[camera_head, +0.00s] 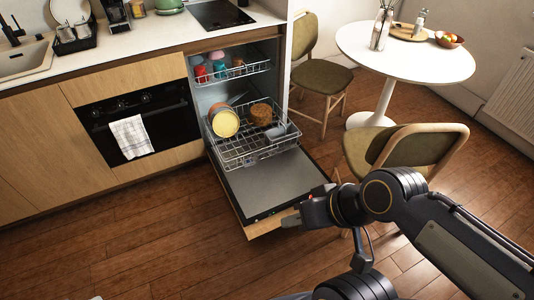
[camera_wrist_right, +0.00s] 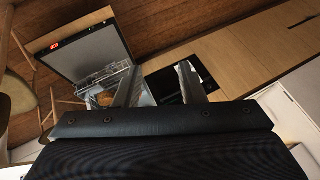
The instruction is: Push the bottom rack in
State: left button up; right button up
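The dishwasher door (camera_head: 268,186) is folded down open. The bottom rack (camera_head: 240,155) is a wire rack pulled out over the inner part of the door. It holds a yellow round dish (camera_head: 225,123), a brown woven-looking item (camera_head: 261,113) and some grey pieces. My right gripper (camera_head: 300,216) is near the door's front right corner, apart from the rack. In the right wrist view its two fingers (camera_wrist_right: 163,86) are spread with nothing between them, and the rack (camera_wrist_right: 105,80) shows beyond them. My left gripper is not in view.
The upper rack (camera_head: 235,72) with cups sits inside the dishwasher. A chair (camera_head: 405,150) stands right of the door, and another chair (camera_head: 320,75) is by the round white table (camera_head: 405,55). The oven (camera_head: 145,120) is to the left.

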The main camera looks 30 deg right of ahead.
aim_at(251, 132)
jog(key=i+j+z, duration=0.4)
jog(key=i+j, duration=0.25)
jog(key=i, duration=0.4)
jog(key=i+j+z, duration=0.35)
jog(key=i+j, duration=0.55)
jog(key=i, duration=0.05)
